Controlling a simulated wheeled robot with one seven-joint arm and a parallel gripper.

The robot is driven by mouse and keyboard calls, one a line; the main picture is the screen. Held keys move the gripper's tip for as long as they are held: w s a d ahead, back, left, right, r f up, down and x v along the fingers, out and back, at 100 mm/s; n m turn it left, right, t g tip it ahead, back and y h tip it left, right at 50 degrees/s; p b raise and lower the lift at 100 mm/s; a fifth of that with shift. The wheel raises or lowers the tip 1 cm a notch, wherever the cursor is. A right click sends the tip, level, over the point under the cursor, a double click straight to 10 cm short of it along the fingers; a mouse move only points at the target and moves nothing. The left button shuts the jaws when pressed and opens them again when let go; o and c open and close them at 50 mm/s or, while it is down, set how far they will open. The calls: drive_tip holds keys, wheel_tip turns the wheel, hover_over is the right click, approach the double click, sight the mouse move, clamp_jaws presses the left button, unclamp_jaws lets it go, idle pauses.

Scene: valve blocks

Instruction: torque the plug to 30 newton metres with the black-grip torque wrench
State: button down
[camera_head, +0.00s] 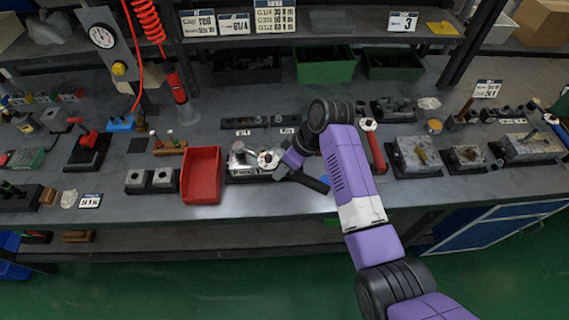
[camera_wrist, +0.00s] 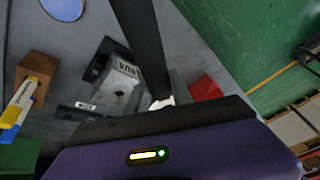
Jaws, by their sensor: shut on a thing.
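My gripper (camera_head: 283,171) is low over the bench, shut on the black-grip torque wrench (camera_head: 314,183). The wrench's black grip sticks out to the right, and its pale round head (camera_head: 268,160) is at the left, beside a grey valve block (camera_head: 240,158). In the wrist view the black grip (camera_wrist: 143,40) runs up the picture, with a pale end (camera_wrist: 162,103) near my wrist. The labelled block (camera_wrist: 118,82) shows beside it. The plug cannot be made out, so I cannot tell whether the wrench sits on it. The fingertips are mostly hidden.
A red bin (camera_head: 202,176) stands just left of the valve block. A red-handled wrench (camera_head: 375,150) lies right of my forearm. More metal blocks (camera_head: 416,155) stand further right. A dark strip with small parts (camera_head: 262,121) lies behind. The bench front is clear.

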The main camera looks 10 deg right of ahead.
drive_tip(key=shift+s+a+r+m+t+p, duration=0.15)
drive_tip(key=shift+s+a+m+t+p, duration=0.25)
drive_tip(key=shift+p, duration=0.4)
drive_tip(key=shift+s, duration=0.1)
drive_tip(key=shift+a, duration=0.1)
drive_tip(key=shift+s+a+m, duration=0.85)
drive_tip(key=shift+m, duration=0.25)
drive_tip(key=shift+s+a+m+t+h, duration=0.5)
drive_tip(key=shift+s+a+m, duration=0.2)
drive_tip(key=shift+a+m, duration=0.25)
